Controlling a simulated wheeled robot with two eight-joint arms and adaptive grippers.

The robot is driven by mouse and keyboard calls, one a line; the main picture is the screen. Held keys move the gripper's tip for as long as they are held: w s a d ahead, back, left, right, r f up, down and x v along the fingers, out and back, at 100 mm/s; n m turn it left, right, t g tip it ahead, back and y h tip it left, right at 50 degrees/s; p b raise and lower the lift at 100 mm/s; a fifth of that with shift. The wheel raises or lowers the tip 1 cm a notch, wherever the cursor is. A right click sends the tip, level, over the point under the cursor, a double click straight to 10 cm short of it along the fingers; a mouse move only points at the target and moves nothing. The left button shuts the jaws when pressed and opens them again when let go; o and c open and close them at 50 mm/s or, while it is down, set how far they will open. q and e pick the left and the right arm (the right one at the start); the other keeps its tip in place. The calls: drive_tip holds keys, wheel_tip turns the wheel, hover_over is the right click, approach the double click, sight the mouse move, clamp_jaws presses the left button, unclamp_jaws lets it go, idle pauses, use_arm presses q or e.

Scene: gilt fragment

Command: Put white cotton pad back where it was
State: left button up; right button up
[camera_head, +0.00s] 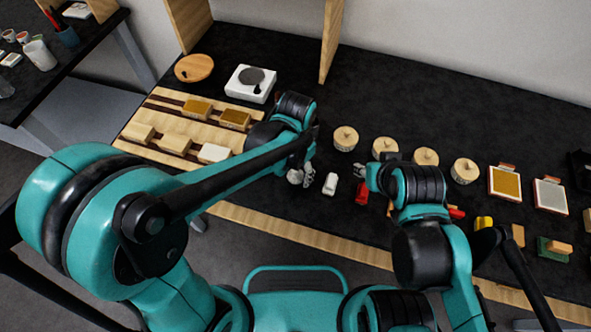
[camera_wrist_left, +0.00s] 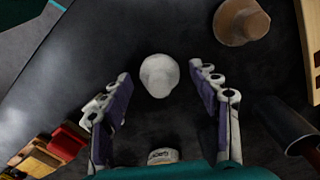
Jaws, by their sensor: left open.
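A small white rounded object (camera_head: 330,184), which looks like the white cotton pad, stands on the black table top just right of my left gripper (camera_head: 303,176). In the left wrist view the white object (camera_wrist_left: 158,75) sits between and slightly beyond the open fingers (camera_wrist_left: 158,95), with clear space on both sides. Nothing is held there. A second pale piece with dark marking (camera_wrist_left: 163,156) is partly hidden at the bottom of that view. My right gripper (camera_head: 364,177) is close to a red object (camera_head: 362,193); its finger opening is unclear.
Round wooden lidded pots (camera_head: 345,139) stand behind the grippers. A wooden rack (camera_head: 165,113) with several blocks lies left, partly hidden by my left arm. A white scale (camera_head: 250,84) stands behind it. Framed pads (camera_head: 504,185) lie right. The table's front edge is close.

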sight(296, 170)
use_arm(q)
wheel_tip(296, 170, up, 12)
drive_tip(key=p, duration=0.4)
drive_tip(key=s+a+r+n+t, duration=0.1)
drive_tip(key=s+a+n+t, duration=0.1)
drive_tip(key=a, duration=0.7)
drive_tip(key=s+a+r+n+t, duration=0.2)
drive_tip(key=a+n+t, duration=0.3)
drive_tip(key=a, duration=0.4)
drive_tip(key=shift+s+n, duration=0.6)
drive_tip(key=shift+n, duration=0.1)
drive_tip(key=shift+d, duration=0.1)
